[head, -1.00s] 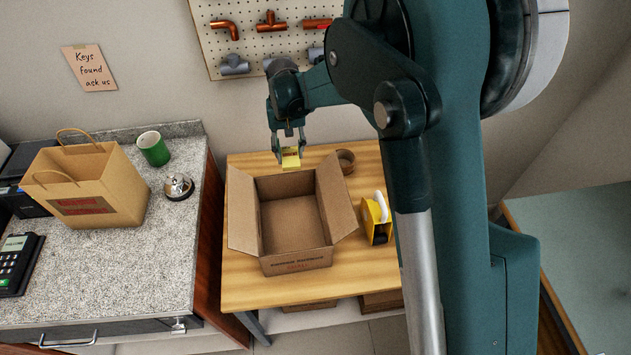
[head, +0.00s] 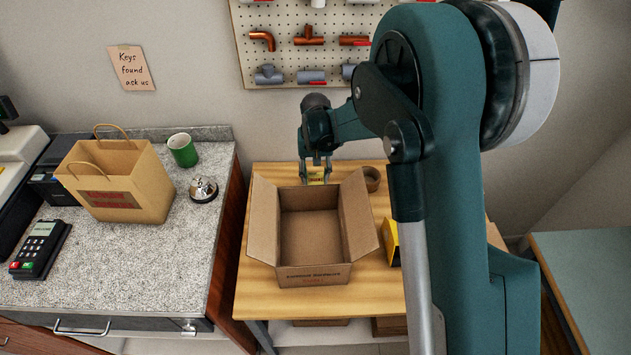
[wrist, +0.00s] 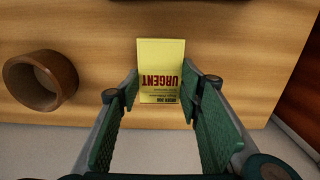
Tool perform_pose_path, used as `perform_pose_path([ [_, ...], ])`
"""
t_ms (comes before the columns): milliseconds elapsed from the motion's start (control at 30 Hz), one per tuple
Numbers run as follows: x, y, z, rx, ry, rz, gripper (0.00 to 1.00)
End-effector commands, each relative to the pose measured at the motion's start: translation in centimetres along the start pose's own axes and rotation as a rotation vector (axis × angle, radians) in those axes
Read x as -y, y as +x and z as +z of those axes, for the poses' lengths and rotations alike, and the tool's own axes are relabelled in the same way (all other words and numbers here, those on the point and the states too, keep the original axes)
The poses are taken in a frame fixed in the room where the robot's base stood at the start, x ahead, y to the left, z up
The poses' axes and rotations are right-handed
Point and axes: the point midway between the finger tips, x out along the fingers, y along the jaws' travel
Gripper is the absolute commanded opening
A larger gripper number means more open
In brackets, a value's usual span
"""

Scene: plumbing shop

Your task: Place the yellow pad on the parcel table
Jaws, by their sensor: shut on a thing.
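The yellow pad (wrist: 160,62) shows red "URGENT" lettering in the wrist view. My gripper (wrist: 158,90) is shut on it, with a green-lined finger at each side. In the head view the pad (head: 316,177) is a small yellow patch between the fingertips of my gripper (head: 316,180), just behind the far wall of the open carton. The parcel table (head: 275,300) is the light wooden table under the carton. The pad is over the table's back part, near the back edge. I cannot tell whether its lower end touches the wood.
The open cardboard carton (head: 316,272) stands on the table in front of my gripper. A brown tape roll (head: 372,179) stands close on the right. A yellow tape dispenser (head: 391,243) is partly hidden by my arm. The table's front strip is clear.

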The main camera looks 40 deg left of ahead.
Motion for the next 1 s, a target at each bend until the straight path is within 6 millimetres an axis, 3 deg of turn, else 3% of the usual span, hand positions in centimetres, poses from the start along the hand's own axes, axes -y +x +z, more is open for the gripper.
perform_pose_path([
  [200, 0.0, 2.0, 0.0, 0.0, 0.0, 0.0, 0.24],
  [667, 0.0, 2.5, 0.0, 0.0, 0.0, 0.0, 0.24],
  [700, 0.0, 2.5, 0.0, 0.0, 0.0, 0.0, 0.37],
  [800, 0.0, 2.4, 0.0, 0.0, 0.0, 0.0, 0.51],
  [1000, 0.0, 2.4, 0.0, 0.0, 0.0, 0.0, 0.51],
])
